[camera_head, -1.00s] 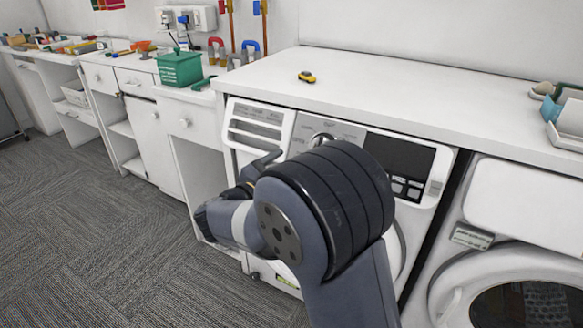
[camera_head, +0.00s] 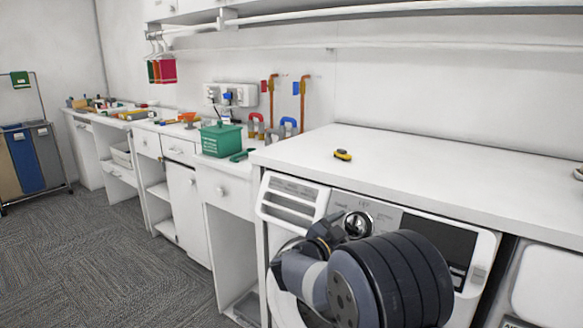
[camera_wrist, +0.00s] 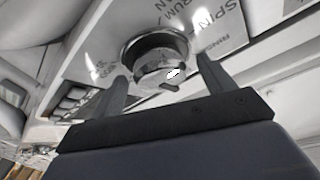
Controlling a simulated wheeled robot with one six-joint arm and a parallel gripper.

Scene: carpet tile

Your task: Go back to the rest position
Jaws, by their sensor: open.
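My gripper (camera_wrist: 162,72) is open in the wrist view, with its two dark fingers apart. The round silver dial (camera_wrist: 160,55) of the washing machine shows between and beyond the fingers; I cannot tell whether they touch it. In the head view my arm is folded low in front of the machine's control panel (camera_head: 294,192), just below the dial (camera_head: 358,224). The fingers are hard to make out there. Nothing shows held in the gripper.
A white counter (camera_head: 430,185) runs over the machine, with a small yellow-black object (camera_head: 343,155) on it. A green box (camera_head: 221,139) stands on the lower counter to the left. A rail (camera_head: 400,10) crosses above. Carpet floor (camera_head: 110,265) is free at the left.

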